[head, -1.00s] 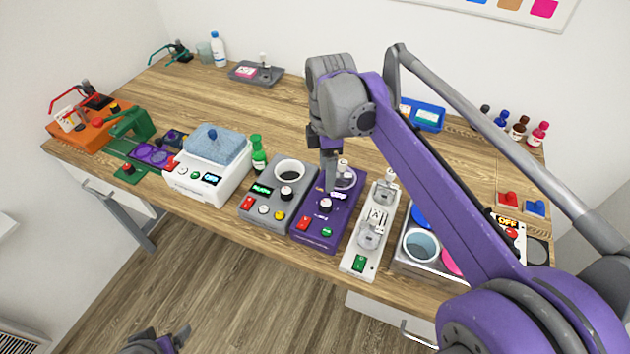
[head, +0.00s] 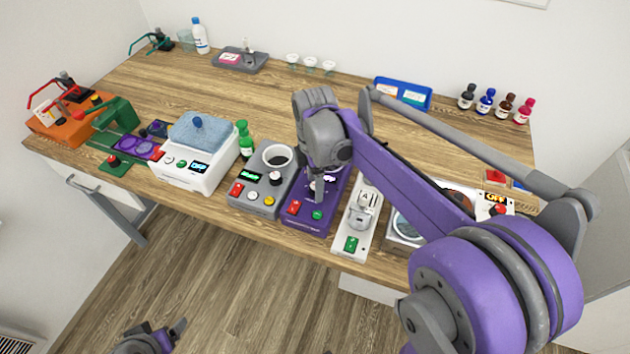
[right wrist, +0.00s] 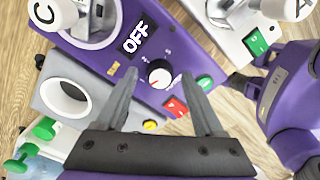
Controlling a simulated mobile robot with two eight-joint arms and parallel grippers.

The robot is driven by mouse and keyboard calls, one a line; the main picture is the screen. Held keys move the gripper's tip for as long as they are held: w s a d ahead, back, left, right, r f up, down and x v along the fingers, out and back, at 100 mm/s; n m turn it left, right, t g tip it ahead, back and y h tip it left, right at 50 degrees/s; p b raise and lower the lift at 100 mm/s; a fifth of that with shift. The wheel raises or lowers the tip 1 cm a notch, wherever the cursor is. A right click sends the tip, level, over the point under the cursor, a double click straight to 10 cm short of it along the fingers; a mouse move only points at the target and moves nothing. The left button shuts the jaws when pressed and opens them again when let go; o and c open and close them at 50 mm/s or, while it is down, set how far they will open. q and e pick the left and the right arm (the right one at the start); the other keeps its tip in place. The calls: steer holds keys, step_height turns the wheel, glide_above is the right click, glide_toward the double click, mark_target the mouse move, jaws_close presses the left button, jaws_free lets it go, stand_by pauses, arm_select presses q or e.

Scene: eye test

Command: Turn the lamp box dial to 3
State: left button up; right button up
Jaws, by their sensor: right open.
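The purple box (head: 306,222) has a red and a green button on its front; no lamp label is readable. In the right wrist view the box (right wrist: 178,54) shows a display (right wrist: 134,38) reading OFF and a round white dial (right wrist: 159,74) with a small red mark. The dial's number marks are too small to read. My right gripper (right wrist: 158,76) is open, its fingertips on either side of the dial in the picture; contact cannot be told. In the head view my right gripper (head: 318,186) hides the dial. My left gripper (head: 160,335) is at the bottom edge, away from the table.
A grey box (head: 262,190) with a knob and cup stands left of the purple box. A white unit (head: 345,240) with a green switch, lettered A, stands close on the right. A white box (head: 190,175) with a blue top is further left.

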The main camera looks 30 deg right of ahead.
jaws_close()
